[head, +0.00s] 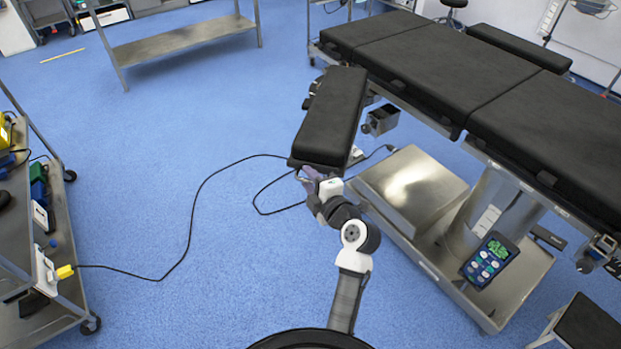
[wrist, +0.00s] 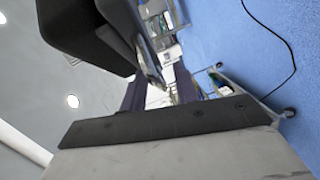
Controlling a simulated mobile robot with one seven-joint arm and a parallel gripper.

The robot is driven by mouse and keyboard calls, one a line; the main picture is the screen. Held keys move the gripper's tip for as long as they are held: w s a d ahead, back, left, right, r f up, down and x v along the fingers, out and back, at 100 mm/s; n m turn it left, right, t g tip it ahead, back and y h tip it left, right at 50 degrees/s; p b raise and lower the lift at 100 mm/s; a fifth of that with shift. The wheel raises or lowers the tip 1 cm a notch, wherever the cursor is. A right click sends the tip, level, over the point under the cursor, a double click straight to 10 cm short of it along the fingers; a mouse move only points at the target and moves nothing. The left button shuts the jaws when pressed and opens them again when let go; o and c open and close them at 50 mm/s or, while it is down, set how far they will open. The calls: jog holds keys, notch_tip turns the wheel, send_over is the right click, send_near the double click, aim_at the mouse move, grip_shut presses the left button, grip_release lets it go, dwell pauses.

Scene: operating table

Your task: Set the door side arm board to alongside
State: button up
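A black padded arm board (head: 333,112) sticks out from the near side of the operating table (head: 430,55), angled away from the table's long edge, its free end towards me. A second padded board (head: 518,47) lies close along the far side. My gripper (head: 308,176) is at the free end of the near board, just below its pad. The fingers are small and partly covered there, so I cannot tell whether they touch or grip the board.
A steel table base (head: 415,190) stands right of my arm, with a hand control (head: 490,260) hanging above its foot. A black cable (head: 200,190) crosses the floor from the left cart (head: 45,250). Blue floor (head: 190,110) left of the board is otherwise open.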

grip_shut()
dwell(0.4)
